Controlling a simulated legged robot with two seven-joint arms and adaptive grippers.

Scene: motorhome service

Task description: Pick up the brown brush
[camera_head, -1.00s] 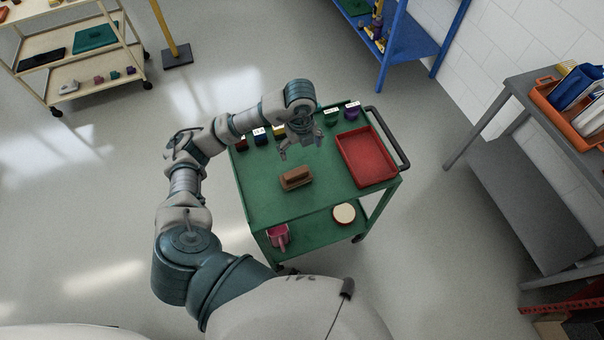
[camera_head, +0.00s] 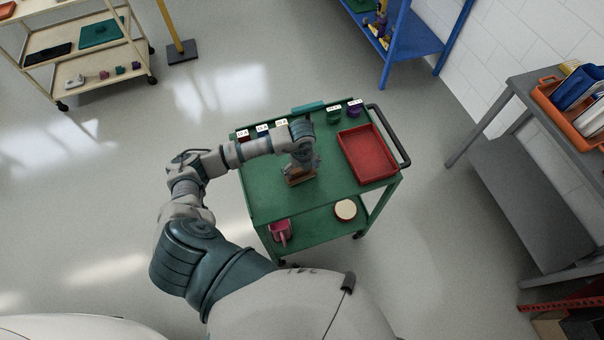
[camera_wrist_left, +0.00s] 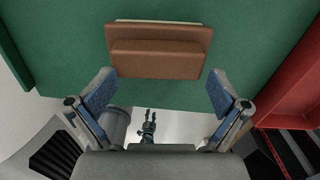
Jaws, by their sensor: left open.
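The brown brush (camera_head: 298,181) lies on the green top of the cart (camera_head: 265,205), partly hidden by my left gripper in the head view. In the left wrist view the brush (camera_wrist_left: 157,50) shows whole, a brown block with a raised ridge and a pale strip along its far edge. My left gripper (camera_head: 301,166) is over the brush in the head view. In the left wrist view the open fingers of my left gripper (camera_wrist_left: 160,91) stand wide apart, and the brush lies ahead of them with nothing between the tips.
A red tray (camera_head: 367,154) sits on the cart's right side. Several small labelled containers, one purple (camera_head: 354,111), line the far edge. The lower shelf holds a pink scoop (camera_head: 280,231) and a round pale-topped item (camera_head: 345,210). A grey table (camera_head: 520,170) stands at right.

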